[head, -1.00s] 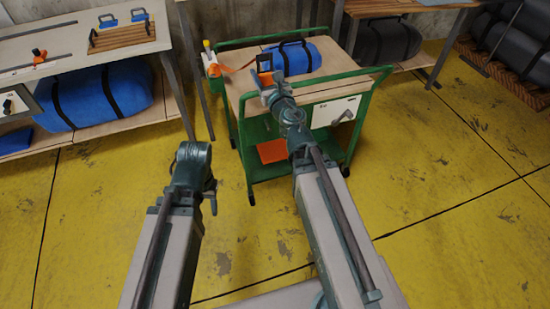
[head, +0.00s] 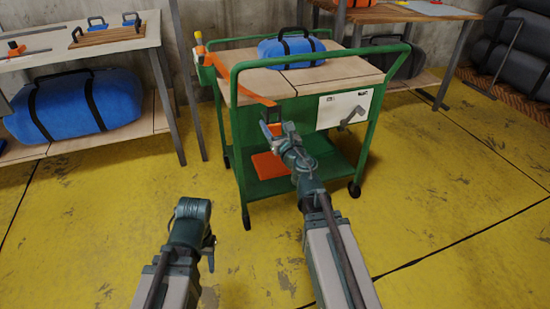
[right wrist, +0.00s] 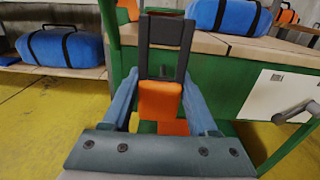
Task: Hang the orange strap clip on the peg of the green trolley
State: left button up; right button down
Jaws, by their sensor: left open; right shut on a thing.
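My right gripper (head: 271,125) is shut on the orange strap clip (head: 270,112), in front of the front left part of the green trolley (head: 238,135), below its tabletop. The right wrist view shows the clip's dark frame and orange part (right wrist: 160,100) between the fingers. An orange strap (head: 240,90) runs from the trolley's left end across its near corner towards the clip. A grey peg-like piece (head: 353,114) sticks out of the white panel on the trolley's front, to the right of the clip and apart from it. My left gripper (head: 210,252) is open over the floor, its fingertips mostly hidden.
A blue bag (head: 291,50) lies on the trolley top. An orange thing (head: 268,165) lies on its lower shelf. A bench (head: 120,45) with a blue roll (head: 70,103) below stands at left. Yellow floor (head: 440,190) is clear at right.

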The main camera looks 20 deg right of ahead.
pick_arm(q)
notch_tip(320, 180, down, 6)
jog(key=b, duration=0.3)
jog(key=shift+r+b, duration=0.25)
jog(key=shift+b, duration=0.1)
pick_arm(e)
jog(key=f, duration=0.5)
jog(key=shift+w+d+f, duration=0.15)
jog(key=shift+d+f, duration=0.05)
jog(key=shift+d, duration=0.1)
jog(key=shift+w, duration=0.2)
pick_arm(q)
jog(key=shift+s+f+b, duration=0.1)
jog(key=shift+f+b, duration=0.55)
jog(key=shift+b, duration=0.1)
pick_arm(e)
jog(key=w+f, duration=0.1)
jog(key=w, duration=0.9)
jog(key=shift+a, duration=0.2)
